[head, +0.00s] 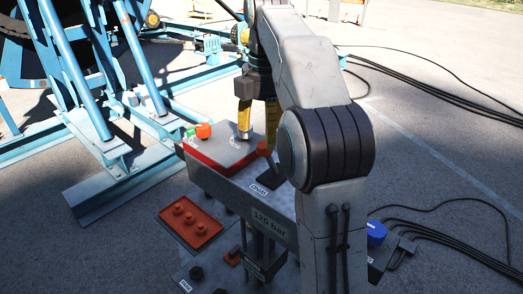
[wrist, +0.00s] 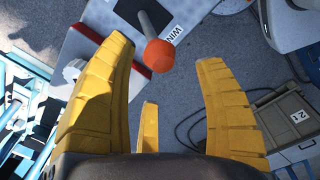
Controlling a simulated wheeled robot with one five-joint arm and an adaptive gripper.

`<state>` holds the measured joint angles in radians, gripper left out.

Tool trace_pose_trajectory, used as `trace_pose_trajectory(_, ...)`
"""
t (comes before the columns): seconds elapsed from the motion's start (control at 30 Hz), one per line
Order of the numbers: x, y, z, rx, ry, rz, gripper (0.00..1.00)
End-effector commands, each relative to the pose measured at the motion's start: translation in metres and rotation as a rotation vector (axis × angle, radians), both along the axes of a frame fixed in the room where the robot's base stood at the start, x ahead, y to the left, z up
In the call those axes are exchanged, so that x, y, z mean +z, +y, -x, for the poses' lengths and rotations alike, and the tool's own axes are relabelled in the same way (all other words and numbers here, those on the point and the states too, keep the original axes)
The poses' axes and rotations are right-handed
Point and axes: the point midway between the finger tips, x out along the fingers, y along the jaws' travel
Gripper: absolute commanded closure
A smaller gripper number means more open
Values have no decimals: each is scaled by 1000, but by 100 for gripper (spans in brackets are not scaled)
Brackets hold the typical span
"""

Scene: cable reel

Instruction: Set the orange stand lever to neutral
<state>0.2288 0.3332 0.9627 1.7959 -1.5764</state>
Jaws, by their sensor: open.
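An orange ball knob (head: 263,147) on a lever stands on the control panel in the head view. In the wrist view the orange knob (wrist: 160,54) tops a grey shaft rising from a black plate, and a partly hidden label beside it begins "WIN". A second orange knob (head: 203,130) sits at the panel's left, by a green piece. Its label is not readable, so I cannot tell which is the stand lever. My gripper (head: 257,139) is open above the panel, its yellow fingers spread. The nearer knob appears between the fingertips (wrist: 165,50); contact is not clear.
The panel (head: 230,188) has a red-edged raised plate (head: 222,150) and a "120 bar" sign. A red plate with several knobs (head: 190,222) lies low in front. Blue reel framework (head: 90,110) stands left. Black cables (head: 440,95) cross the ground at right.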

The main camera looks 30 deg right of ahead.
Motion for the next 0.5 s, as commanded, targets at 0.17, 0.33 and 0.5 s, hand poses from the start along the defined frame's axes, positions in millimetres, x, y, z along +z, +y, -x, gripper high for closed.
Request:
trace_pose_trajectory(0.17, -25, 0, 0, -1, 1, 0, 36)
trace_pose_trajectory(0.33, -40, 0, -1, -2, 0, 0, 36)
trace_pose_trajectory(0.5, -50, 0, -2, -2, 0, 0, 36)
